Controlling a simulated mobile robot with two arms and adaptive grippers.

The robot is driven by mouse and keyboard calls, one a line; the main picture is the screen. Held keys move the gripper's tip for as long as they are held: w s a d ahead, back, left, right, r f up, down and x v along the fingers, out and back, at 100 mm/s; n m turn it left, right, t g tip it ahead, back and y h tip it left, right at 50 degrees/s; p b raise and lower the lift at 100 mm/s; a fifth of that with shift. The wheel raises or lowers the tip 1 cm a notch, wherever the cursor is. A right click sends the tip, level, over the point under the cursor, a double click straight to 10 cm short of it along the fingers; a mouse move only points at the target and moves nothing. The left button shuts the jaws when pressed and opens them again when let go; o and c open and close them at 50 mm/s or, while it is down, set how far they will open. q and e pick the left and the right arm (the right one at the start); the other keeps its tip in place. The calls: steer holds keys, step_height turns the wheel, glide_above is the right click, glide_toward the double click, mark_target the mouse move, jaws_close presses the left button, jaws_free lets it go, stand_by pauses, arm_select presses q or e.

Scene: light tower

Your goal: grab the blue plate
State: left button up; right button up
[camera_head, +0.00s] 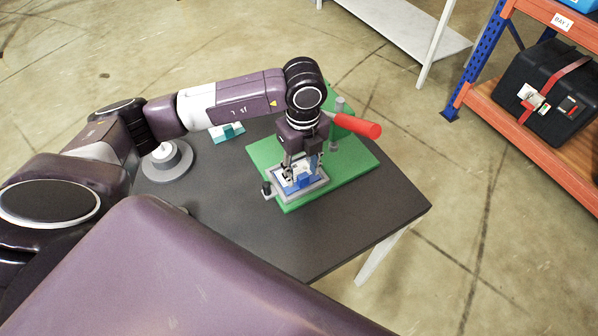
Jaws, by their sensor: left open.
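The blue plate (303,181) sits in a grey frame (318,186) on the green base (360,160) of a fixture on the dark table. A white part shows on top of it. My left gripper (301,172) points down right over the blue plate, with its fingers apart on either side of it. Whether the fingers touch the plate cannot be told. The gripper and wrist hide part of the plate and fixture. My right gripper is not in the view.
A red handle (357,126) sticks out of the fixture beside my wrist. A grey round stand (168,166) and a teal and white piece (227,131) are on the table (240,210). The table's front right is clear. An orange rack (560,150) holds a black case (547,92).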

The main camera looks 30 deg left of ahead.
arm_select(q)
steer(key=shift+w+f, duration=0.15)
steer(key=shift+f, duration=1.1)
jaws_close()
steer(key=shift+r, duration=0.1)
